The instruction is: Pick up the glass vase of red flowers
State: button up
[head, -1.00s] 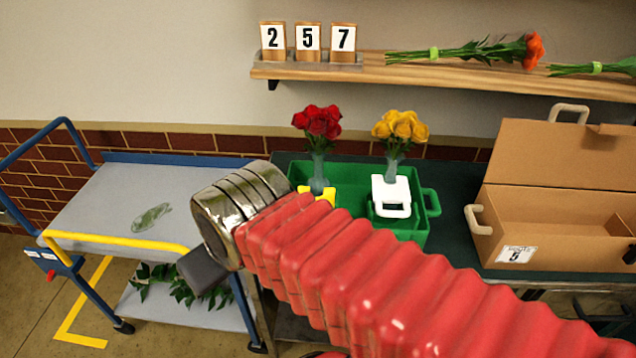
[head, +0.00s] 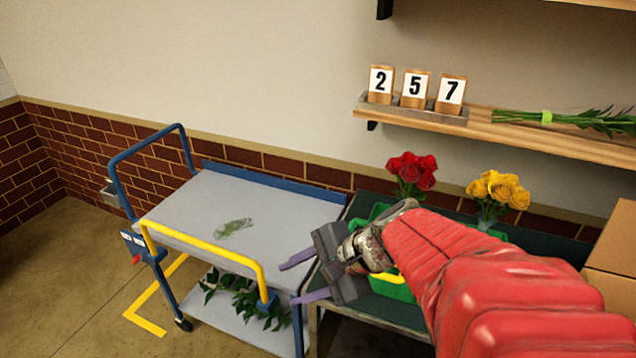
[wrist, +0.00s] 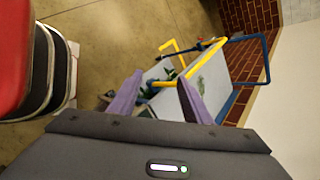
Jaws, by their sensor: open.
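The red flowers (head: 411,172) stand upright at the back of the green crate (head: 390,287) on the dark bench. Their glass vase is mostly hidden behind my arm in the head view. My gripper (head: 297,279) is open and empty, left of the crate, over the gap between the bench and the grey cart. Its purple fingers also show in the wrist view (wrist: 153,98), apart, with the cart beyond them. The red flowers are not in the wrist view.
Yellow flowers (head: 497,190) stand right of the red ones. The grey cart (head: 270,220) has a yellow rail (head: 205,247) and a leaf on top. A shelf (head: 500,130) with number cards hangs above. A cardboard box (head: 612,245) is at the right.

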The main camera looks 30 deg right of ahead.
jog(key=s+d+m+t+h, duration=0.1)
jog(key=d+m+t+h, duration=0.2)
jog(key=d+m, duration=0.8)
jog(key=s+d+f+m+t+h, duration=0.1)
jog(key=d+m+t+h, duration=0.2)
jog(key=d, duration=1.8)
jog(key=m+h, duration=0.3)
jog(key=m, duration=0.5)
jog(key=shift+s+d+f, duration=0.15)
jog(key=shift+s+f, duration=0.05)
jog(key=shift+s, duration=0.15)
jog(key=shift+w, duration=0.1)
jog(key=x, duration=0.7)
jog(key=shift+w+d, duration=0.1)
jog(key=shift+w, duration=0.15)
jog(key=shift+w+d+f, duration=0.15)
jog(key=shift+w, duration=0.3)
